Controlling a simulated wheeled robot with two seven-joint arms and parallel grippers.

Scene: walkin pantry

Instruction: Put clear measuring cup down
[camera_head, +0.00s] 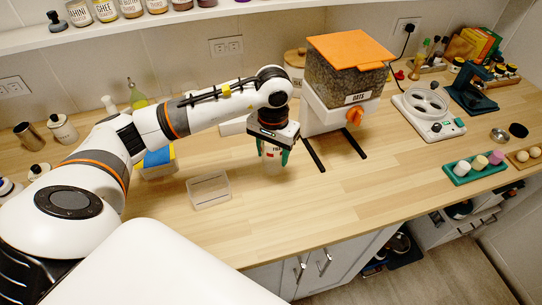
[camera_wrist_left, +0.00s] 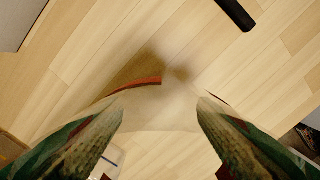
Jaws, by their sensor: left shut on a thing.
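The clear measuring cup (camera_head: 272,157) with red markings is between the green-tipped fingers of my left gripper (camera_head: 273,154), in front of the oats dispenser. In the left wrist view, the cup (camera_wrist_left: 160,112) is see-through, with a red line along its edge and the wood grain showing through. The left gripper's two fingers (camera_wrist_left: 160,130) are shut on it from both sides. The cup is low over the wooden counter (camera_head: 330,205); I cannot tell whether its base touches. My right gripper is not in view.
The oats dispenser (camera_head: 347,75) with an orange lid stands just behind, its dark feet reaching forward. An empty clear container (camera_head: 209,190) sits to the left front. A white scale-like appliance (camera_head: 428,112) and a green tray (camera_head: 475,168) are to the right. The front middle counter is clear.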

